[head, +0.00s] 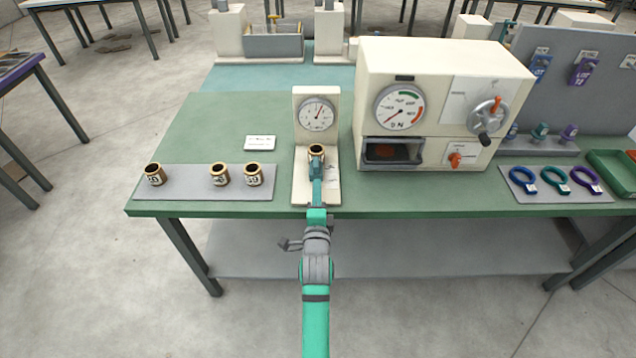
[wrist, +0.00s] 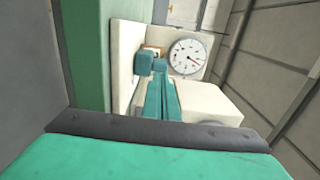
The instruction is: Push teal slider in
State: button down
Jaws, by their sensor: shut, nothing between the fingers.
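The teal slider (head: 315,163) is a small block on the cream gauge stand (head: 301,185), just in front of a brass-coloured bushing (head: 316,149). In the wrist view the slider (wrist: 144,64) shows beside my fingertips, below the gauge dial. My gripper (head: 317,180) reaches in from the front edge of the bench, low over the stand's base. Its long teal fingers (wrist: 161,68) are together with nothing between them. The fingertips are at or very close to the slider; I cannot tell whether they touch. My fingers hide part of the slider and its track.
Several bushings stand on a grey mat (head: 200,190) at left, near a white label card (head: 260,143). A cream machine (head: 450,60) with a dial and crank stands close at right. Coloured rings lie on a mat farther right. The bench (head: 200,120) behind the card is clear.

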jog(key=s, duration=1)
jog(key=shift+d, duration=0.2)
jog(key=shift+d, duration=0.1)
jog(key=s+d+f+n, duration=0.1)
jog(key=s+f+n, duration=0.2)
jog(key=s, duration=0.4)
jog(key=s+d+f+n+g, duration=0.1)
jog(key=s+f+n, duration=0.15)
jog(key=s, duration=0.35)
jog(key=s+d+f+n, duration=0.1)
jog(key=s+f+n, duration=0.15)
jog(key=s, duration=0.45)
jog(key=s+d+r+n, duration=0.1)
jog(key=s+n, duration=0.3)
jog(key=s, duration=0.6)
jog(key=s+d+r+n+g+h, duration=0.1)
jog(key=s+n, duration=0.4)
jog(key=s, duration=0.5)
jog(key=shift+s+r+g+h, duration=0.3)
jog(key=shift+r, duration=0.3)
